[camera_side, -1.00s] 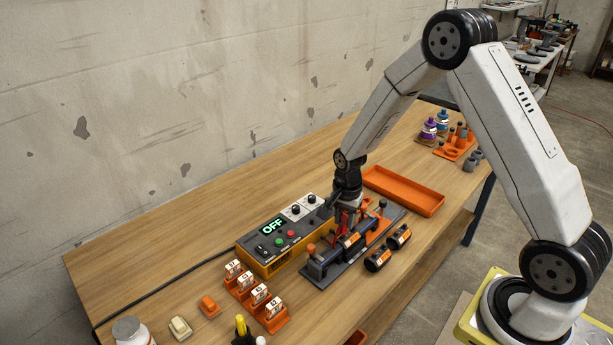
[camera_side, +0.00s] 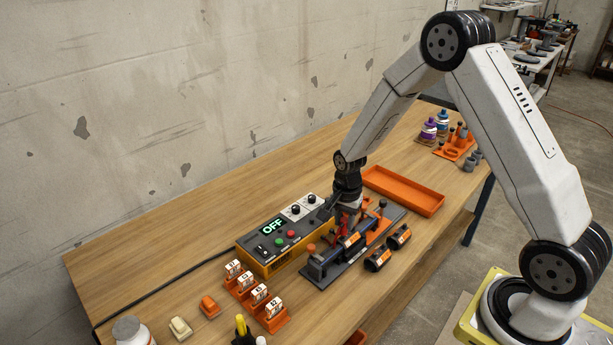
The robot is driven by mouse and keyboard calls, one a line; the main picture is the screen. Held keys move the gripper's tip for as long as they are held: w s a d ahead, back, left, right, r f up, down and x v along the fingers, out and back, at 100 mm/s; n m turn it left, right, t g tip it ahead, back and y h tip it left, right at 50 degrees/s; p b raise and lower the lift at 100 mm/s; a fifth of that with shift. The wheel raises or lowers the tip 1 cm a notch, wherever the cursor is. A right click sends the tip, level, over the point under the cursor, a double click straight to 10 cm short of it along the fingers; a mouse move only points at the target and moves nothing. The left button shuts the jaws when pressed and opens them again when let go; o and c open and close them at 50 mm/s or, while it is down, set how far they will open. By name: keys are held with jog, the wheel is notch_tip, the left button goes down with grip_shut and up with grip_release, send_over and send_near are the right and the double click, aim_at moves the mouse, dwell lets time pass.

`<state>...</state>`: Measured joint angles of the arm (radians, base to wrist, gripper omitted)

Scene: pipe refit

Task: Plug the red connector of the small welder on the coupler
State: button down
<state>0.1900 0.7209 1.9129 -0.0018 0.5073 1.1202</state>
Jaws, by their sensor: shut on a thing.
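The small welder (camera_side: 285,238) is a grey and orange box on the table, with a display reading OFF and red and green buttons. To its right a dark fixture (camera_side: 322,276) holds a black coupler (camera_side: 352,241) with an orange and white label. My gripper (camera_side: 345,218) points down over the far part of the fixture, just behind the coupler. It is shut on the red connector (camera_side: 343,216), which is small and partly hidden between the jaws. I cannot tell whether the connector touches the coupler.
Two loose black couplers (camera_side: 378,259) lie right of the fixture. An empty orange tray (camera_side: 404,191) is behind it. Numbered white tags in orange holders (camera_side: 257,293) stand in front. Bottles (camera_side: 429,128) are at the far end.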

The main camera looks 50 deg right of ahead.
jog(key=shift+f, duration=1.15)
dwell(1.4)
jog(key=shift+c, duration=1)
grip_release()
jog(key=shift+r, duration=0.15)
jog(key=shift+r, duration=3.65)
jog(key=shift+a, duration=0.1)
jog(key=s+a+r+n+t, duration=0.1)
jog(key=s+a+r+n, duration=0.2)
jog(key=s+n, duration=0.3)
jog(key=s+a+r+n+t, duration=0.1)
jog(key=s+a+r+n, duration=0.2)
jog(key=s+n, duration=0.4)
jog(key=shift+s+a+r+n+t, duration=0.2)
jog(key=shift+a+n+t, duration=0.1)
jog(key=shift+a+n, duration=0.65)
